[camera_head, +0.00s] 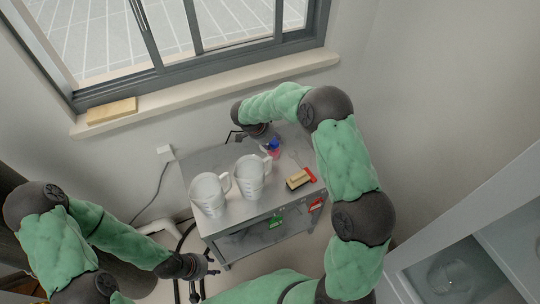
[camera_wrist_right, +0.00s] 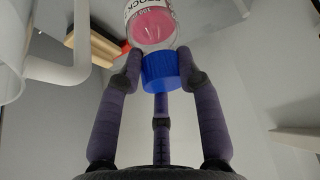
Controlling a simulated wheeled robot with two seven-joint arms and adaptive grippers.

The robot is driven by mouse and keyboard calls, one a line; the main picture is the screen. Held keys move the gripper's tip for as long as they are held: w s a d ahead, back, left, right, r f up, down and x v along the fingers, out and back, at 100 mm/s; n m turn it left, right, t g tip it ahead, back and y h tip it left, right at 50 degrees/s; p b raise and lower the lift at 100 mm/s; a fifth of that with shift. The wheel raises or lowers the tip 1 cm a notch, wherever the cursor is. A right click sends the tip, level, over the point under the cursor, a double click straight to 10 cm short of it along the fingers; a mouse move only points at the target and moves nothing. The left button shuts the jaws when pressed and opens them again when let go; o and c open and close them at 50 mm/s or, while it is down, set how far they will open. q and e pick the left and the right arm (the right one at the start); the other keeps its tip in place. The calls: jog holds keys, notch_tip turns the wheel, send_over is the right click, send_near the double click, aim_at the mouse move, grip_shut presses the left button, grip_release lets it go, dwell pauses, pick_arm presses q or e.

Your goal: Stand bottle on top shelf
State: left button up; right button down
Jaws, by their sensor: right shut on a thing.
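The bottle (camera_head: 275,154) has a blue cap and pink contents. It is at the back of the grey metal cart's top shelf (camera_head: 240,208), right of two white jugs. My right gripper (camera_head: 266,142) reaches it from behind. In the right wrist view its fingers (camera_wrist_right: 160,80) are closed around the blue cap (camera_wrist_right: 158,72), with the clear labelled body (camera_wrist_right: 152,25) pointing away from the palm. I cannot tell if the bottle's base touches the shelf. My left gripper (camera_head: 208,266) hangs low, left of the cart's front; its fingers are too small to judge.
Two white jugs (camera_head: 209,194) (camera_head: 250,177) stand on the left and middle of the top. A wooden block-like brush (camera_head: 298,179) with a red part lies at the right. A window sill (camera_head: 215,90) runs behind.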

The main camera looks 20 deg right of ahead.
notch_tip(320, 180, down, 6)
jog(key=shift+r+b, duration=0.25)
jog(key=shift+b, duration=0.6)
jog(key=shift+r, duration=0.1)
jog(key=c, duration=0.8)
grip_release()
